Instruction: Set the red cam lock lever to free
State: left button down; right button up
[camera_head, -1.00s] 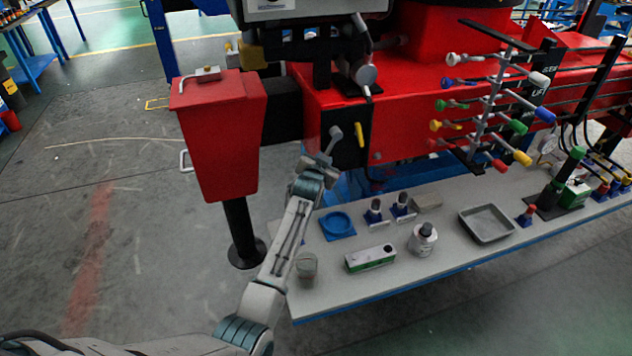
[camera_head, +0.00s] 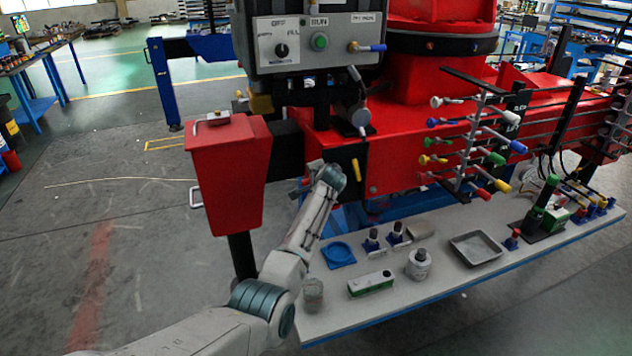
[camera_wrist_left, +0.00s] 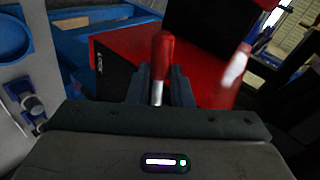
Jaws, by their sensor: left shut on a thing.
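The red cam lock lever (camera_wrist_left: 163,48) shows in the left wrist view as a red handle on a silver shaft. Its shaft stands between the two fingers of my left gripper (camera_wrist_left: 160,88), which is shut on it. In the head view my left gripper (camera_head: 297,189) is beside the red machine's black plate, left of and partly behind my wrist. The lever cannot be made out there. A black face with small white lettering (camera_wrist_left: 112,68) is left of the lever in the wrist view; the lettering is too small to read. My right gripper is not in view.
A red box (camera_head: 228,170) on a black post stands close left of my arm. A control panel (camera_head: 315,45) is above. The grey bench (camera_head: 440,285) at right holds a tray (camera_head: 476,248), bottles and a blue dish (camera_head: 338,254). A yellow handle (camera_head: 356,169) hangs near my wrist.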

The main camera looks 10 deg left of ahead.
pick_arm(q)
jog(key=shift+r+m+g+y, duration=0.5)
jog(key=shift+r+m, duration=0.1)
jog(key=shift+r, duration=0.3)
jog(key=c, duration=1.3)
grip_release()
jog(key=shift+w, duration=0.1)
jog(key=b+v, duration=0.2)
jog(key=v, duration=0.8)
jog(key=shift+s+d+b, duration=0.25)
jog(key=shift+s+b, duration=0.05)
